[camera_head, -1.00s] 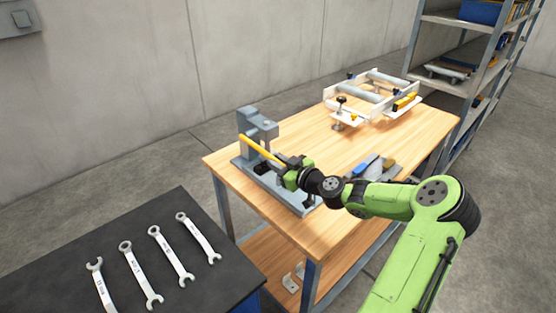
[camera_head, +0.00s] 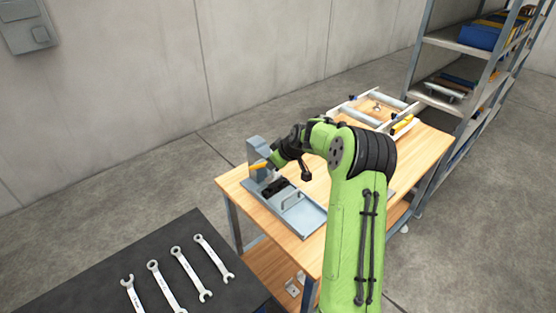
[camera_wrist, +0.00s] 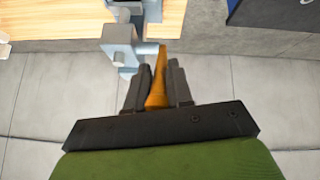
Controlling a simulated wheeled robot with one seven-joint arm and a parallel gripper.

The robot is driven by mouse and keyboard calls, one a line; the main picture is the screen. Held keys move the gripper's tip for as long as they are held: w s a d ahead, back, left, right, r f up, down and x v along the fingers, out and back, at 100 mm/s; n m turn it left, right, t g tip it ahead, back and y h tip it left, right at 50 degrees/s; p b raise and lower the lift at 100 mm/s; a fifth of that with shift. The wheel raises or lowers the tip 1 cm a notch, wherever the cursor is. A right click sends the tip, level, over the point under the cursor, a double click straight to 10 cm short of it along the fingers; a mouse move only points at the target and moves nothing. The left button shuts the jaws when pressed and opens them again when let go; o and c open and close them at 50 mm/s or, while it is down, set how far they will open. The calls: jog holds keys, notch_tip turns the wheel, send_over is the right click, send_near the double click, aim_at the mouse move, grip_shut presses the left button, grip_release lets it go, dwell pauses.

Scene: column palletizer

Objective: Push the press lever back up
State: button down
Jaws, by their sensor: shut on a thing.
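The grey press (camera_head: 256,152) stands on its base plate (camera_head: 300,212) at the near left corner of the wooden bench. Its yellow-orange lever (camera_head: 258,166) shows in part beside the press head in the head view. My gripper (camera_head: 276,162) is at the press, and its fingers are mostly hidden there by the arm. In the wrist view my gripper (camera_wrist: 157,88) has its two dark fingers on either side of the orange lever (camera_wrist: 157,88), shut on it. The press head (camera_wrist: 120,42) is just beyond the fingers there.
A white roller frame (camera_head: 375,110) stands at the bench's far end. Several wrenches (camera_head: 165,285) lie on the dark table (camera_head: 215,240) at front left. A metal shelf (camera_head: 455,98) stands at the back right. Part of the bench is hidden behind my arm.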

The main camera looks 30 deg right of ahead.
jog(key=shift+w+r+g+p, duration=0.3)
jog(key=shift+r+p, duration=0.05)
jog(key=shift+r, duration=0.15)
jog(key=c, duration=1.1)
grip_release()
jog(key=shift+w+a, duration=0.1)
jog(key=shift+f, duration=0.2)
jog(key=shift+r, duration=0.1)
jog(key=b+v, duration=0.1)
jog(key=v, duration=1.4)
jog(key=shift+s+r+b, duration=0.2)
jog(key=shift+s+b, duration=0.1)
jog(key=shift+b, duration=0.05)
